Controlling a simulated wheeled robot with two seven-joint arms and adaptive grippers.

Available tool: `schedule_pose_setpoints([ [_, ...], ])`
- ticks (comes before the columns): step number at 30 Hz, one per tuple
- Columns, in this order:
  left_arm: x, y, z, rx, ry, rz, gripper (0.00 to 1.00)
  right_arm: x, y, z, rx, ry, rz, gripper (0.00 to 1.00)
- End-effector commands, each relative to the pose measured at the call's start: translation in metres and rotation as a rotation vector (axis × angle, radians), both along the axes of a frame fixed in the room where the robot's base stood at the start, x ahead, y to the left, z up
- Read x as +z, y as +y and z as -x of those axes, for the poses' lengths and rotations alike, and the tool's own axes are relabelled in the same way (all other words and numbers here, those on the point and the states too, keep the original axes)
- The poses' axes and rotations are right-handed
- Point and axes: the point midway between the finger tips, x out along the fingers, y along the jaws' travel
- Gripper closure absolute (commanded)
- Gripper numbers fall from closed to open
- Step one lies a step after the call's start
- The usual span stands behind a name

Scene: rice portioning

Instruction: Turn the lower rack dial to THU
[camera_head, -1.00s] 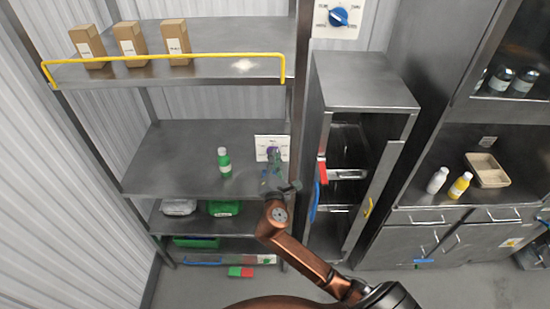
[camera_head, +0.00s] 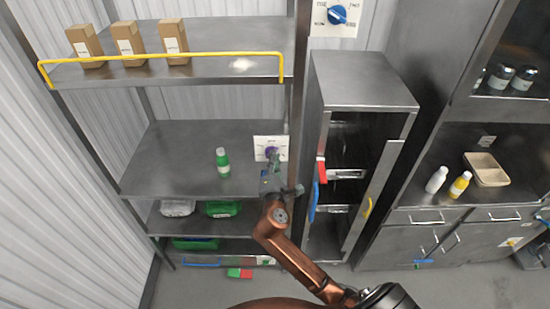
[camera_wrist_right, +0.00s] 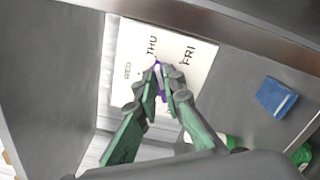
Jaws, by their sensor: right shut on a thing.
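The lower rack dial is a small purple knob (camera_head: 271,151) on a white plate (camera_head: 259,141) at the right of the rack's middle shelf. In the right wrist view, the plate (camera_wrist_right: 196,73) shows WED, THU and FRI. A purple part of the knob (camera_wrist_right: 157,67) shows at the fingertips, just below THU; the fingers hide the rest, so its exact setting is hard to read. My right gripper (camera_wrist_right: 166,86) is shut on the knob; in the head view it (camera_head: 270,166) is small at the plate. My left gripper is not in view.
A green bottle (camera_head: 222,162) stands on the same shelf, left of the dial. A blue dial (camera_head: 338,14) is higher up, right of the rack. Boxes (camera_head: 128,41) stand on the top shelf behind a yellow rail (camera_head: 160,57). A steel cabinet (camera_head: 365,80) stands right of my arm.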

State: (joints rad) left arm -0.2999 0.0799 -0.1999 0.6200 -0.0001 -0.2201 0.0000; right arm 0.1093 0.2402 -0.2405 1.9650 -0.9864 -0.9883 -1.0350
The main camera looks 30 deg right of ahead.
Motion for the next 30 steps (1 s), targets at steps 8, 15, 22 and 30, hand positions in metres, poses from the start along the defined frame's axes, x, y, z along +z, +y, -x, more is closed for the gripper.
schedule_pose_setpoints([
  [8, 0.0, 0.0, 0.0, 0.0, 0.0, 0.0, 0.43, 0.0, -0.001, 0.0, -0.002, 0.002, 0.001, 0.77],
  [15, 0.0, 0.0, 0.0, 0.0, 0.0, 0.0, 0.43, 0.0, 0.0, 0.0, 0.0, 0.002, 0.001, 0.74],
  [22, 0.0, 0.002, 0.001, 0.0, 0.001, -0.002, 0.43, -0.001, 0.007, 0.01, 0.0, 0.002, 0.001, 0.74],
  [30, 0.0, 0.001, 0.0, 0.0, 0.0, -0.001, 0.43, -0.001, 0.034, 0.057, 0.001, 0.002, -0.002, 0.74],
])
